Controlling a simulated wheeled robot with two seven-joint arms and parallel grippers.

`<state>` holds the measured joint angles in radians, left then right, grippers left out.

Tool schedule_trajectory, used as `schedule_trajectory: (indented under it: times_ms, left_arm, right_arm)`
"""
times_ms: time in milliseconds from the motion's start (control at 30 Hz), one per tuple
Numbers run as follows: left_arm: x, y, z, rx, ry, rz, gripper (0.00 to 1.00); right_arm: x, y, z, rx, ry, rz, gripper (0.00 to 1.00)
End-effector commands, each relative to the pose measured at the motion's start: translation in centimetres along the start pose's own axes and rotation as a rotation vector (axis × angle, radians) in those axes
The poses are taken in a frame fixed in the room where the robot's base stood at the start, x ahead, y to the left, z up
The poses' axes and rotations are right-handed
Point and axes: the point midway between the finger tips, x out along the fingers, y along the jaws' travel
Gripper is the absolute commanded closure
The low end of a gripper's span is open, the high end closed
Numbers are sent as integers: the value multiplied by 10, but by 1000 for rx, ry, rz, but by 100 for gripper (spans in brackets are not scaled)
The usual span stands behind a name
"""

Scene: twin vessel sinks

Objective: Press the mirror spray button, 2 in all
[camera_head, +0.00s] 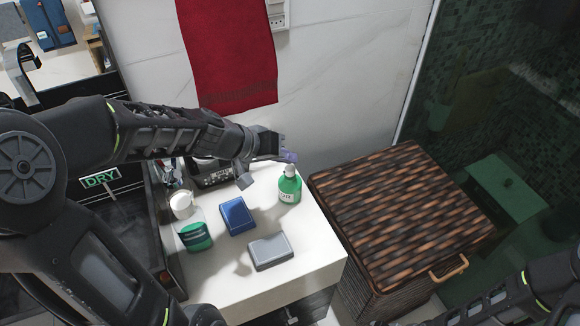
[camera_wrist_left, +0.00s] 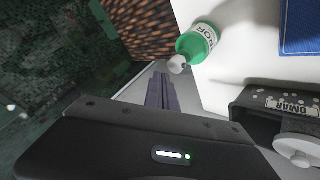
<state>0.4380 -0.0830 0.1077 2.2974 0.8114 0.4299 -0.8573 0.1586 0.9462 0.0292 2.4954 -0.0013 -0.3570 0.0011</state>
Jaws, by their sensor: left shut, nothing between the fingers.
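The mirror spray is a green bottle (camera_head: 289,189) with a white label and a pale top, upright near the far right corner of the white counter. My left gripper (camera_head: 290,157) is shut and empty, its fingertips just above the bottle's top; whether they touch cannot be told in the head view. In the left wrist view the green bottle (camera_wrist_left: 196,44) shows its white spray button (camera_wrist_left: 177,64) beside the shut fingers (camera_wrist_left: 160,92), with a small gap in the picture. Part of my right arm shows at the lower right; its gripper is out of view.
On the counter (camera_head: 222,274) are a blue box (camera_head: 236,216), a grey box (camera_head: 270,252), a green-labelled container (camera_head: 195,236) and a white jar (camera_head: 181,204). A dark tray sits behind, under my left wrist. A woven basket (camera_head: 400,205) stands right of the counter. A red towel (camera_head: 228,50) hangs behind.

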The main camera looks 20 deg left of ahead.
Motion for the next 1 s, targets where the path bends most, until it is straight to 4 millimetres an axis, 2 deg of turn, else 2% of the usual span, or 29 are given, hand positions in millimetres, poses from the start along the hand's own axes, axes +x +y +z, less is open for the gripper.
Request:
schedule_trajectory:
  times_ms: [767, 1000]
  left_arm:
    - [0, 0, 0, 0, 0, 0, 100]
    - [4, -3, 3, 0, 0, 0, 100]
  right_arm:
    - [0, 0, 0, 0, 0, 0, 64]
    - [8, 3, 0, 0, 0, 0, 64]
